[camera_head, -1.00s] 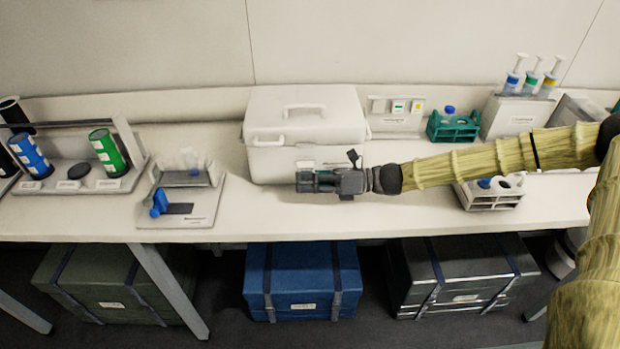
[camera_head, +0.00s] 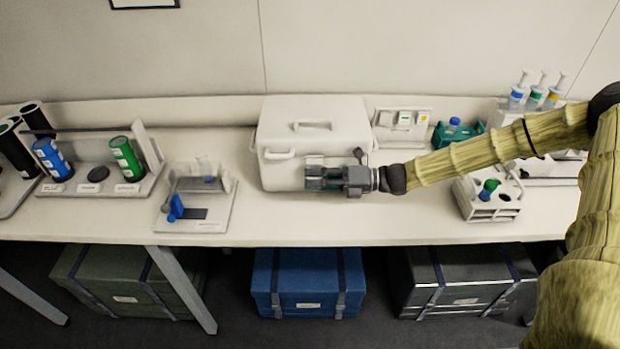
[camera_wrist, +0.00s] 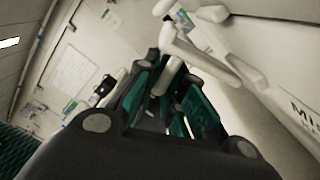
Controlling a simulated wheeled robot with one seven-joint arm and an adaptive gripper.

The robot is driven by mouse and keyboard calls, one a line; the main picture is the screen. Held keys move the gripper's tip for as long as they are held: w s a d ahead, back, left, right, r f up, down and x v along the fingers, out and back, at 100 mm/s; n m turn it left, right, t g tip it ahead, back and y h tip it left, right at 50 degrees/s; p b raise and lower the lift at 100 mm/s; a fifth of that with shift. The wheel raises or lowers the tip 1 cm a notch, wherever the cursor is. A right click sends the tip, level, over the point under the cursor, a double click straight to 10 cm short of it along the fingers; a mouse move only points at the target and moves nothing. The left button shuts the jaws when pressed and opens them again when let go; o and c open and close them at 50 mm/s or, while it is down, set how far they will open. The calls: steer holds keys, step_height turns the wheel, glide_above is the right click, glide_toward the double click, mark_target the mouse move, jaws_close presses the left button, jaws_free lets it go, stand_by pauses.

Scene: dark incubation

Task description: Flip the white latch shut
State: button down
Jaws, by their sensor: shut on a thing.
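The white box (camera_head: 345,130) stands closed-lidded against the back of the bench, with a handle on its lid. A white latch bar (camera_head: 278,155) sticks out at its upper front left. My gripper (camera_head: 308,180) is in front of the box, pointing left, just below and right of that bar. In the wrist view, my gripper (camera_wrist: 168,85) has green-padded fingers closed around the lower part of the white latch (camera_wrist: 195,50). The fingers hide part of the contact. Box lettering shows at the right edge of the wrist view.
A balance-like stand (camera_head: 195,215) with a blue piece is left of the box. A rack with blue and green cylinders (camera_head: 127,158) is farther left. A white tube rack (camera_head: 492,205) and a green rack (camera_head: 458,132) are right, near my arm. Bench front is clear before the box.

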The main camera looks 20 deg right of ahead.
steer(key=shift+w+r, duration=0.1)
steer(key=shift+r, duration=0.2)
steer(key=c, duration=1.6)
jaws_free()
steer(key=shift+c, duration=0.2)
steer(key=shift+o, duration=0.4)
steer(key=shift+f, duration=0.1)
steer(key=shift+s+d+f, duration=0.1)
steer(key=shift+s+d, duration=0.1)
steer(key=shift+d, duration=0.35)
steer(key=v, duration=1)
steer(key=shift+d, duration=0.4)
steer(key=shift+s, duration=0.1)
steer(key=shift+c, duration=0.2)
